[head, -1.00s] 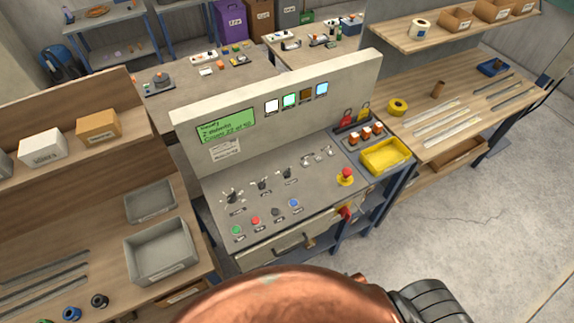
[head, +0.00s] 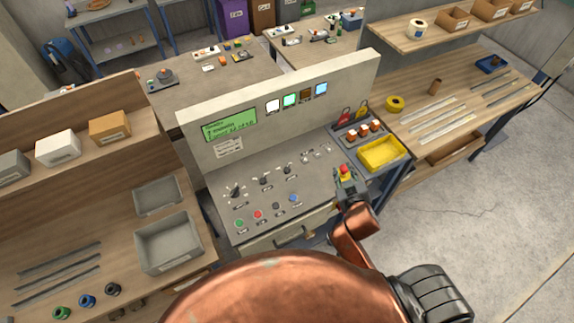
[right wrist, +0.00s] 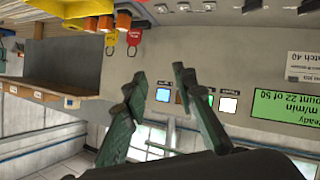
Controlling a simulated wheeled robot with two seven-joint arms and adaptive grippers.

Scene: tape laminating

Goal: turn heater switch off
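The control console (head: 320,180) has several dark switches with small labels I cannot read, so I cannot tell which one is the heater switch. Three dark knob-like switches stand in a row: left (head: 236,191), middle (head: 264,180) and right (head: 288,170). Small pale switches (head: 314,154) sit farther right. My right gripper (head: 346,180) is at the console's right front, by the red stop button (head: 345,169), apart from the dark switches. In the right wrist view its two fingers (right wrist: 160,78) are spread with nothing between them. My left gripper is not in view.
Green (head: 239,223), red (head: 258,214), black and blue (head: 294,198) buttons line the console's front. A green display (head: 230,126) and indicator lights (head: 290,103) are on its upright back. A yellow tray (head: 381,153) stands to the right. Shelved workbenches flank it.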

